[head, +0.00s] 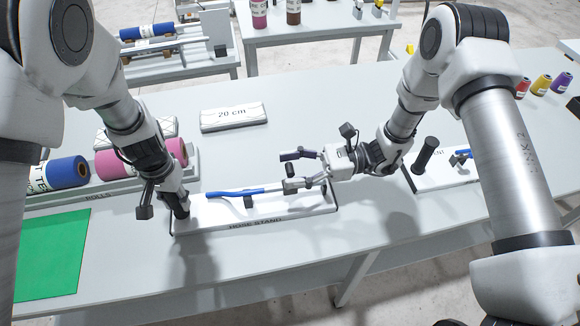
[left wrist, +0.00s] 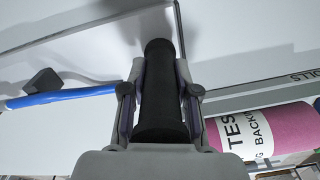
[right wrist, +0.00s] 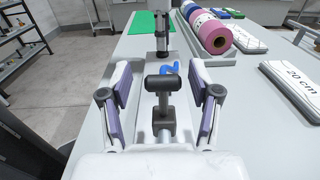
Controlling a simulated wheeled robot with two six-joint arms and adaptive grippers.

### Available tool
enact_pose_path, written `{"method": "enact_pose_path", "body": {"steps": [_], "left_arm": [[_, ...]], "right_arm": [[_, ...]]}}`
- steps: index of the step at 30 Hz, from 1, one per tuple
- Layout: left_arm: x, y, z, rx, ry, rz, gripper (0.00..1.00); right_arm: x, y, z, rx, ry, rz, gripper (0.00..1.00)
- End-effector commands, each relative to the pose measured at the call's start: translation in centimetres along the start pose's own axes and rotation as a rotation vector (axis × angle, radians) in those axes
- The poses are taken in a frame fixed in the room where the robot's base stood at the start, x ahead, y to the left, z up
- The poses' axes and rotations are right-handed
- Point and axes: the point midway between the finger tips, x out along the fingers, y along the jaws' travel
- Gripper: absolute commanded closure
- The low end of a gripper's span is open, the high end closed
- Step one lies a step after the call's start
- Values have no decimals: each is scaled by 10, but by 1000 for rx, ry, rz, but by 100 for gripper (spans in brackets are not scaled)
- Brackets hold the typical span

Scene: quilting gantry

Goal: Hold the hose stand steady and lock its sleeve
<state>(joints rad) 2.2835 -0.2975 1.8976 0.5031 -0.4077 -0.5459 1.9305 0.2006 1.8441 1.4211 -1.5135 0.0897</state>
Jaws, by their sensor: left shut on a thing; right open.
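The hose stand (head: 280,219) is a white labelled plate on the table. A black upright post (left wrist: 158,95) rises from its left end. My left gripper (head: 180,203) is shut on this post; its fingers press both sides in the left wrist view. A blue hose (head: 235,192) runs along the plate toward a metal fitting. My right gripper (head: 303,170) is open at the plate's right end. In the right wrist view a dark T-shaped handle (right wrist: 162,84), apparently on the sleeve, stands between the spread fingers, seemingly untouched. Whether the sleeve is locked cannot be told.
Blue and pink rolls (head: 112,165) lie in a rack behind my left gripper. A white "20 cm" block (head: 233,117) lies behind the stand. A green mat (head: 52,255) is at left. A second plate with a black post (head: 425,155) stands at right.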

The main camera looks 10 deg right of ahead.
Motion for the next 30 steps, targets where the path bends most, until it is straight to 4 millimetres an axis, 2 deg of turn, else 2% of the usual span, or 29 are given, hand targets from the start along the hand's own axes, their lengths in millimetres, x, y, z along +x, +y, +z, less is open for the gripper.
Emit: {"method": "enact_pose_path", "body": {"steps": [8,9,11,12,14,20,27,30], "left_arm": [[3,0,3,1,-8,2,100],[3,0,3,1,-8,2,100],[3,0,3,1,-9,2,100],[3,0,3,1,-9,2,100],[3,1,3,0,-9,2,100],[3,1,3,-1,-9,2,100],[3,1,3,-1,-9,2,100],[3,1,3,-1,-9,2,100]], "right_arm": [[6,0,-1,0,0,-1,38],[6,0,-1,0,0,-1,45],[6,0,-1,0,0,-1,66],[6,0,-1,0,0,-1,80],[6,0,-1,0,0,0,100],[10,0,-1,0,1,3,100],[46,0,0,1,0,3,100],[51,0,-1,0,1,2,100]]}}
